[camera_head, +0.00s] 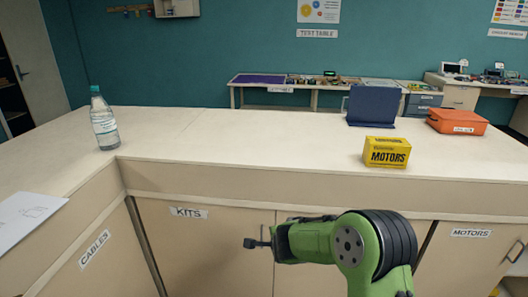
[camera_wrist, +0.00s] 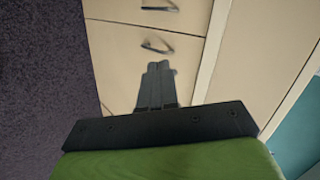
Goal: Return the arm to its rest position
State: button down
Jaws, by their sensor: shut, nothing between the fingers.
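My green arm with its dark gripper (camera_head: 257,242) shows in the head view, in front of the cabinet doors and below the counter top. The gripper points left in that view. In the wrist view the gripper (camera_wrist: 157,70) has its two fingers together, with nothing between them. A cabinet front with drawer handles (camera_wrist: 158,47) lies beyond the fingertips. I cannot tell how far the fingertips are from it.
Paper (camera_head: 25,218) lies at left. The counter's middle is clear.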

jog(key=s+d+r+n+g+h+p, duration=0.1)
jog(key=s+d+r+n, duration=0.25)
jog(key=s+r, duration=0.45)
jog(key=s+d+r+n+p, duration=0.1)
jog(key=s+d+r+n, duration=0.2)
jog(key=s+r+n, duration=0.35)
jog(key=s+d+r+n+g, duration=0.1)
jog(key=s+r+n, duration=0.1)
jog(key=s, duration=0.9)
jog(key=s+d+r+n+g+p, duration=0.1)
jog(key=s+d+r+n, duration=0.1)
jog(key=s, duration=1)
jog(key=shift+s+d+r+n+g, duration=0.2)
jog(key=shift+s+r+n+g, duration=0.1)
jog(key=shift+r+n, duration=0.65)
